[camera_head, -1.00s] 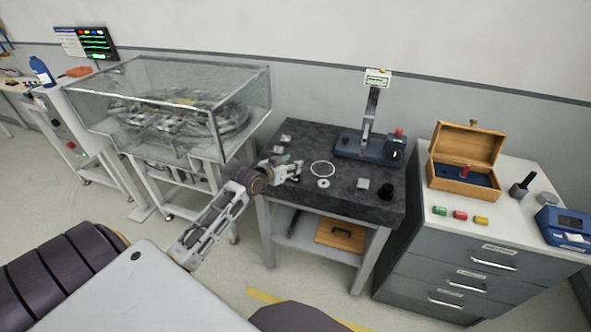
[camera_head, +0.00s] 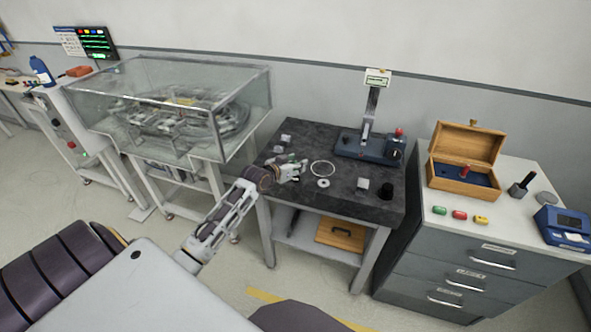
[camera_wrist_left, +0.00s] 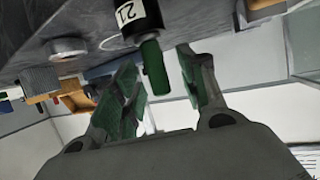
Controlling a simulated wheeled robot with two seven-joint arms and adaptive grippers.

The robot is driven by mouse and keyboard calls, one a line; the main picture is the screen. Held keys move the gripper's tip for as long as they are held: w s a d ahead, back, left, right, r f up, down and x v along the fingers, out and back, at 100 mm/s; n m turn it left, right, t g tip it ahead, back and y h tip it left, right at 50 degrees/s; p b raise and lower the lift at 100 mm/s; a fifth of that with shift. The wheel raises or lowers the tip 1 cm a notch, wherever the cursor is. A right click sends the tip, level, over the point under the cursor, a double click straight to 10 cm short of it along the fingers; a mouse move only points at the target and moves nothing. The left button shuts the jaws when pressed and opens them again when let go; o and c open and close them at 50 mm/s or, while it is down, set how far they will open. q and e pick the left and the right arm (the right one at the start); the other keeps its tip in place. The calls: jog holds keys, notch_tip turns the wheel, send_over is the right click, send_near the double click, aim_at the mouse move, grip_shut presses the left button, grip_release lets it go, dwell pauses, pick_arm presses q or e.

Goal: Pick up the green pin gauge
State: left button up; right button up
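The green pin gauge (camera_wrist_left: 154,68) shows in the left wrist view as a green end coming out of a black body with a white, numbered label. My left gripper (camera_wrist_left: 160,85) is open, with one green-padded finger on each side of the green end. I see gaps between the fingers and the gauge. In the head view my left gripper (camera_head: 298,170) is low over the left part of the dark table (camera_head: 335,195), and it largely hides the gauge there. My right gripper is not in view.
A white ring (camera_head: 322,169) and a small washer-like disc (camera_head: 323,183) lie just right of the gripper. A blue measuring stand (camera_head: 368,146) is behind. A glass-covered machine (camera_head: 170,105) stands left. A white-topped cabinet (camera_head: 490,225) with a wooden box (camera_head: 465,160) stands right.

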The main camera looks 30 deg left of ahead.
pick_arm(q)
grip_shut()
jog(key=shift+r, duration=5)
